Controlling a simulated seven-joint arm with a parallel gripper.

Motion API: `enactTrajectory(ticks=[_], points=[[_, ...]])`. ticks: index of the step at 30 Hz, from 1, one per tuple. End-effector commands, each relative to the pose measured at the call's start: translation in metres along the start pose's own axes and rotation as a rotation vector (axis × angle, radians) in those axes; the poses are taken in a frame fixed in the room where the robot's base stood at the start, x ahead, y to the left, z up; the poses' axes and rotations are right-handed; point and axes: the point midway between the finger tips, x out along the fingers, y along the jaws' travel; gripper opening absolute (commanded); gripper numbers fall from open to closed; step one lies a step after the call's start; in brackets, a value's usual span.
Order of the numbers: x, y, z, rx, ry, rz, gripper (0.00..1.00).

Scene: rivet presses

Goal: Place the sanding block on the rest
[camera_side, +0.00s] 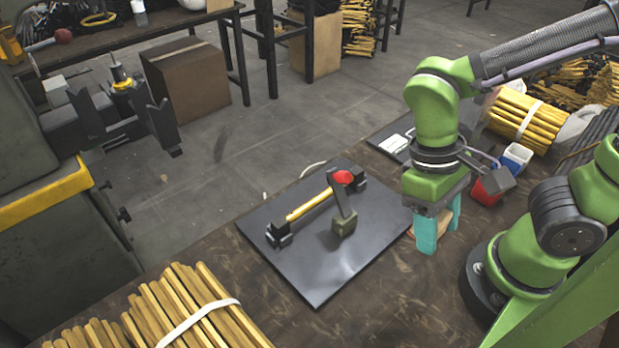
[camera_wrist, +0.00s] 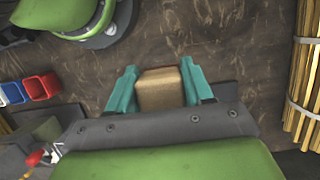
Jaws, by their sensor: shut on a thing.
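The sanding block (camera_wrist: 160,90), a tan block with rounded edges, sits between the two teal fingers of my gripper (camera_wrist: 158,86) in the wrist view. My gripper is shut on it. In the side view my gripper (camera_side: 438,238) points down at the right edge of a dark plate (camera_side: 310,272), low over the bench; its fingers mostly hide the block. I cannot tell whether the block touches the bench. On the plate, a yellow handle (camera_side: 310,205) lies across two black supports (camera_side: 279,233). I cannot tell for certain which part is the rest.
Red (camera_side: 487,190) and blue (camera_side: 516,158) bins stand behind my gripper. Banded yellow handles (camera_side: 190,310) lie at the front left. The plate's front is clear.

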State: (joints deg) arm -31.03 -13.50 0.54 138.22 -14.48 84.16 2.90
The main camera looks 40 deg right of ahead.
Motion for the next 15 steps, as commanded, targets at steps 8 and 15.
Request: enactTrajectory(ticks=[8, 15], points=[[0.051, 0.001, -0.015, 0.001, -0.006, 0.004, 0.02], [0.076, -0.003, -0.028, -0.001, -0.003, 0.002, 0.02]])
